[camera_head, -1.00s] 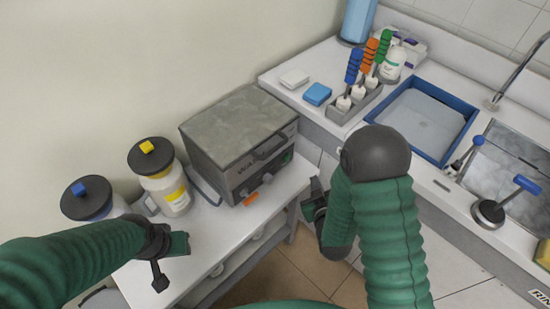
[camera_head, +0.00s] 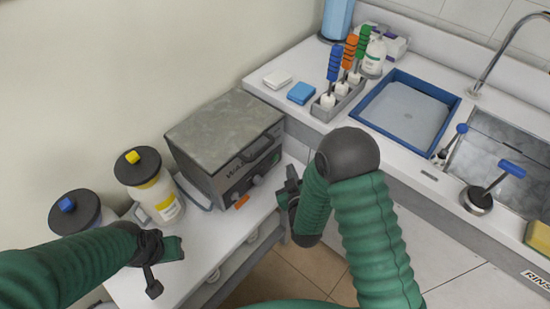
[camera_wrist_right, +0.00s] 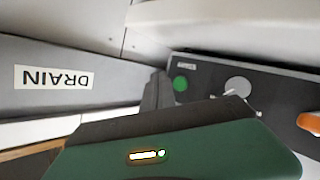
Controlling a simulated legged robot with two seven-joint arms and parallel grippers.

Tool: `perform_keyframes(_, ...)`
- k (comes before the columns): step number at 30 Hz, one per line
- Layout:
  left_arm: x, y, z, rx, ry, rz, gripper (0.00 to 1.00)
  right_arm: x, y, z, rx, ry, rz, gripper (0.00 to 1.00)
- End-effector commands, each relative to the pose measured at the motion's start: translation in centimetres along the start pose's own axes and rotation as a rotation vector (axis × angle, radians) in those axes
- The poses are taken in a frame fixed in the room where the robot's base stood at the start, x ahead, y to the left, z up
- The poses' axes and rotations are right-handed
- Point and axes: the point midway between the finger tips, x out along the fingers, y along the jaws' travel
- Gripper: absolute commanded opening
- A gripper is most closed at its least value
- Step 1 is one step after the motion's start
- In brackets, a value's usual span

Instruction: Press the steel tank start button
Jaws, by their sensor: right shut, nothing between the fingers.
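The steel tank (camera_head: 228,143) is a grey box with a mottled metal lid, standing on the white side table. In the right wrist view its dark front panel (camera_wrist_right: 262,112) carries a green button (camera_wrist_right: 180,84), a round grey knob (camera_wrist_right: 237,87) and an orange switch (camera_wrist_right: 309,122). My right gripper (camera_head: 288,188) is just off the panel's right end. In the wrist view its shut fingers (camera_wrist_right: 157,92) are empty, their tips just left of the green button; contact cannot be told. My left gripper (camera_head: 165,262) hangs over the table's front left; its jaws are unclear.
Two jars, one with a yellow-knobbed lid (camera_head: 138,168) and one blue-knobbed (camera_head: 75,212), stand left of the tank. The right counter holds a blue tray (camera_head: 452,108), colored-handled tools (camera_head: 350,55) and a sink (camera_head: 515,150). A DRAIN label (camera_wrist_right: 54,78) shows in the wrist view.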

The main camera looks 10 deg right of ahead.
Motion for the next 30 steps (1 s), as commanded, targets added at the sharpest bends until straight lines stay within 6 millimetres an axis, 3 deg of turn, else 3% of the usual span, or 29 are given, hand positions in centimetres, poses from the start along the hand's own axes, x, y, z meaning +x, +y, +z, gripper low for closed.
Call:
perform_keyframes(9, 0.1, 0.0, 0.0, 0.001, 0.0, 0.0, 0.36, 1.8, -1.7, -1.5, -0.003, -0.001, -0.001, 0.0)
perform_keyframes(30, 0.1, 0.0, 0.0, 0.001, 0.0, 0.0, 0.36, 1.9, -1.6, -1.5, -0.002, -0.001, 0.0, 0.0)
